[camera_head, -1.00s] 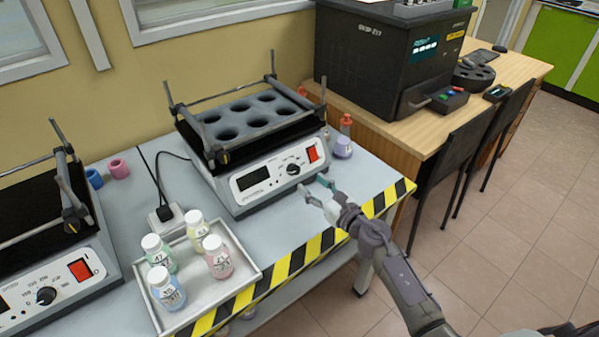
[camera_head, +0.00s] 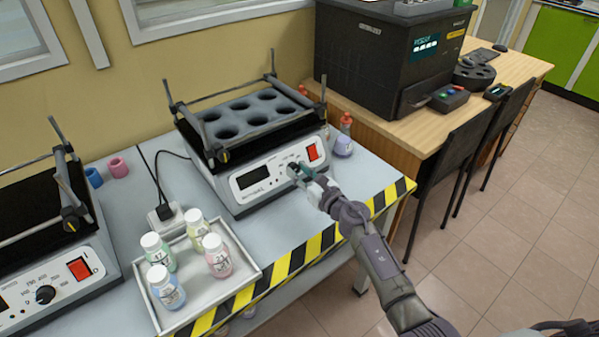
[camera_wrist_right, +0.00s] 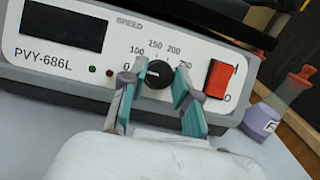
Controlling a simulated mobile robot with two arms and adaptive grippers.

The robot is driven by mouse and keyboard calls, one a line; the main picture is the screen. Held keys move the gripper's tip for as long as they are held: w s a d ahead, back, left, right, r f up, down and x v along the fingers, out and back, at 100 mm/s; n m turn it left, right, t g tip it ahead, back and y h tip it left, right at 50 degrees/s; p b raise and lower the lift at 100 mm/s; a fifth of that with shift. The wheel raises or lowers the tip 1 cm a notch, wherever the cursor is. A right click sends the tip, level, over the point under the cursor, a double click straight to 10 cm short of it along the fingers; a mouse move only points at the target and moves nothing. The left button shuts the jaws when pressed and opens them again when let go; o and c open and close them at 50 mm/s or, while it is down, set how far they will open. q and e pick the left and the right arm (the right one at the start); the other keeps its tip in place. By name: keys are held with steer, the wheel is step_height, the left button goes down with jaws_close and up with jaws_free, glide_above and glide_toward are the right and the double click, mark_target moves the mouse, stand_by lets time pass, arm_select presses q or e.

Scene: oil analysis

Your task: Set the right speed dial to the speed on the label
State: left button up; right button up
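The right shaker (camera_head: 268,182) has a black speed dial, seen in the right wrist view (camera_wrist_right: 159,74). Its scale shows 0, 100, 150, 200 and a partly hidden higher mark. The dial's white mark points roughly left. My right gripper (camera_head: 300,172) is at the panel; in the right wrist view (camera_wrist_right: 160,77) its teal-tipped fingers stand open on either side of the dial, with a gap at the right; contact at the left is unclear. The panel label (camera_wrist_right: 43,59) reads PVY-686L. A red power switch (camera_wrist_right: 219,79) is right of the dial. My left gripper is not in view.
A tray (camera_head: 250,273) with several labelled bottles stands left of my right arm. A second shaker (camera_head: 55,290) is at the left. A flask with an orange-red cap (camera_head: 343,145) stands close right of the right shaker. A striped edge (camera_head: 300,257) borders the table.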

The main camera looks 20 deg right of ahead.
jaws_close()
